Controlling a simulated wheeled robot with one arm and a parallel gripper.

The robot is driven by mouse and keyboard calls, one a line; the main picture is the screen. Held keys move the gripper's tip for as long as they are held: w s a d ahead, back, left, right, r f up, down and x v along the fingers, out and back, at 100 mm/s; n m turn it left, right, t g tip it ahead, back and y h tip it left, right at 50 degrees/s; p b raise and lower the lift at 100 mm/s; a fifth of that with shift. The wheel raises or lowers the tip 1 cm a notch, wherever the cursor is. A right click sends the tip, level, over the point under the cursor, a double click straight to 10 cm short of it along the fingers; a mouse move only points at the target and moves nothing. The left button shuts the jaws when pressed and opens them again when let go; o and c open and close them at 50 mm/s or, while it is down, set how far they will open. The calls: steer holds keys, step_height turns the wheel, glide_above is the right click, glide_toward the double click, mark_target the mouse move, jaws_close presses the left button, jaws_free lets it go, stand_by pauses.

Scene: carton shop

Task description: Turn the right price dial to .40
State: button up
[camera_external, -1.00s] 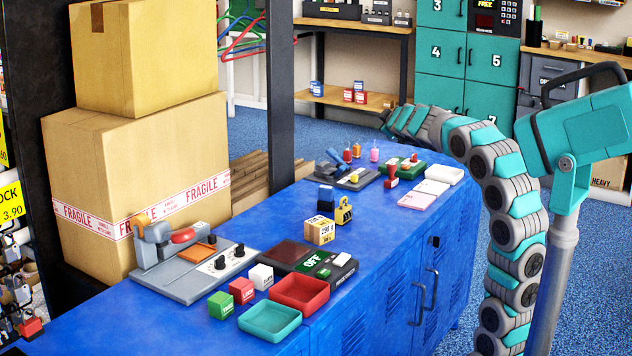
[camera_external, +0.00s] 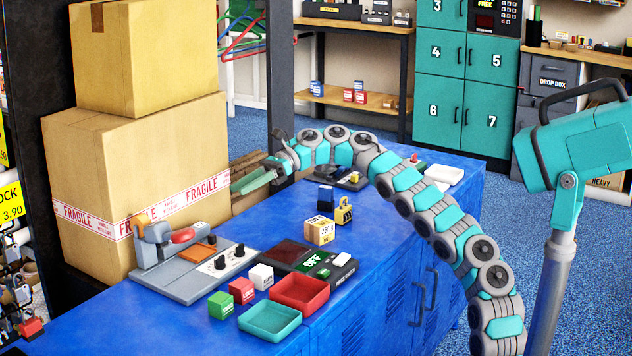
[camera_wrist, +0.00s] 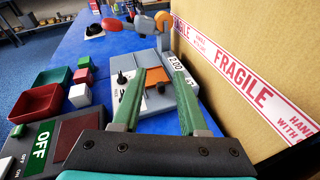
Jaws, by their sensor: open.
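The grey price machine (camera_external: 190,270) sits at the left of the blue counter, with an orange plate and a red-topped lever. Two black dials stand on its light panel: the left dial (camera_external: 220,262) and the right dial (camera_external: 239,250). Their settings are too small to read. My gripper (camera_external: 238,183) is above the counter's far edge, beyond the machine and apart from it. In the wrist view, my gripper (camera_wrist: 167,70) is open and empty, pointing toward the machine. A "2.00" tag shows there on its side.
The stacked cardboard boxes (camera_external: 140,170) stand close beside the machine and my gripper. A dark OFF device (camera_external: 305,262), small cubes, a red tray (camera_external: 299,292) and a teal tray (camera_external: 270,320) lie nearby. A price cube (camera_external: 320,231) stands behind the OFF device.

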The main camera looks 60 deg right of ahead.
mark_target(242, 243)
steer(key=s+f+n+g, duration=0.1)
steer(key=s+f, duration=0.1)
steer(key=s+a+f+n+g, duration=0.1)
steer(key=s+f+n+g, duration=0.1)
steer(key=s+f+n+g+h, duration=0.1)
steer(key=s+f+n, duration=0.1)
steer(key=f, duration=0.1)
steer(key=shift+a, duration=0.15)
steer(key=shift+x, duration=3.75)
jaws_close()
